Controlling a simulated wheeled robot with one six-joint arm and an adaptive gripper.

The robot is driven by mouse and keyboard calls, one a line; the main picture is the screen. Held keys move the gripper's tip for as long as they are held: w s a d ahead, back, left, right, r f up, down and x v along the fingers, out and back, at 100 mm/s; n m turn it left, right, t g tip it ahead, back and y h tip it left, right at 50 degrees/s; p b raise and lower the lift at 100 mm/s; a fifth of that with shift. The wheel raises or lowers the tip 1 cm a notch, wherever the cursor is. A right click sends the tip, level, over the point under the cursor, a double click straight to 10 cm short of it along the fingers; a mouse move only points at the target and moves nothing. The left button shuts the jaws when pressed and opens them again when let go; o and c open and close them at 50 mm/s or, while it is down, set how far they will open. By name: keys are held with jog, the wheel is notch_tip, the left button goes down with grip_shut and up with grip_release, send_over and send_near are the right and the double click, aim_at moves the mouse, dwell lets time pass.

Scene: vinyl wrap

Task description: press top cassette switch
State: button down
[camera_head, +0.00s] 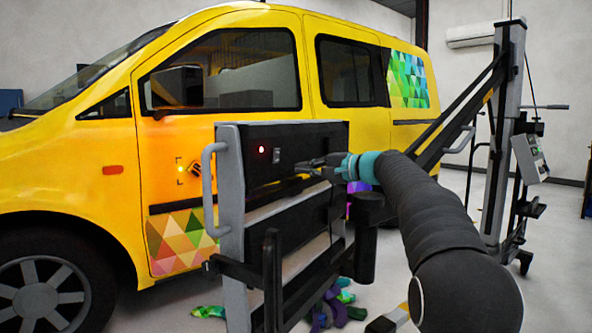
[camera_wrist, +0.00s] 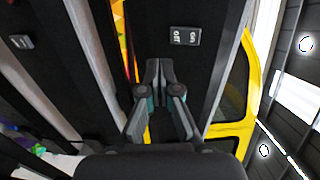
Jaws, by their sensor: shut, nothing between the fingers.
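The top cassette (camera_head: 315,138) is a black box in a grey frame beside the yellow van. Its small grey switch (camera_head: 277,154) sits on the front face, right of a lit red light (camera_head: 262,149). In the wrist view the switch (camera_wrist: 185,36) reads "on" and "off" and lies above and right of my fingertips. My gripper (camera_head: 302,166) is shut and empty, just right of and slightly below the switch in the head view. In the wrist view its fingertips (camera_wrist: 159,66) meet. They look apart from the switch; contact with the face cannot be told.
A lower cassette (camera_head: 288,215) sits beneath, and another switch (camera_wrist: 20,42) shows at the wrist view's upper left. A grey handle (camera_head: 208,190) sticks out at the frame's left. The yellow van (camera_head: 80,180) stands close behind. Coloured scraps (camera_head: 335,310) lie on the floor.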

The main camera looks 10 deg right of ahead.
jog(key=f+v, duration=0.2)
jog(key=v, duration=0.6)
jog(key=shift+s+d, duration=0.15)
jog(key=shift+d, duration=0.1)
jog(key=s+d+f+g+h, duration=0.1)
jog(key=s+f+g+h, duration=0.15)
jog(key=f, duration=0.65)
jog(key=s+d+f+g+h, duration=0.1)
jog(key=s+f+h, duration=0.3)
jog(key=f, duration=0.5)
jog(key=s+a+f+n+g+h+p, duration=0.1)
jog(key=s+f+n+h+p, duration=0.2)
jog(key=s, duration=1)
jog(key=s+a+f+n+g+h+p, duration=0.1)
jog(key=s+f+n+g+h, duration=0.3)
jog(key=s, duration=0.9)
jog(key=s+a+r+t+p, duration=0.2)
jog(key=s+t, duration=0.1)
jog(key=s, duration=0.6)
jog(key=shift+s+a+n+t+p, duration=0.15)
jog(key=shift+a+n+t+p, duration=0.1)
jog(key=shift+n+t+p, duration=0.1)
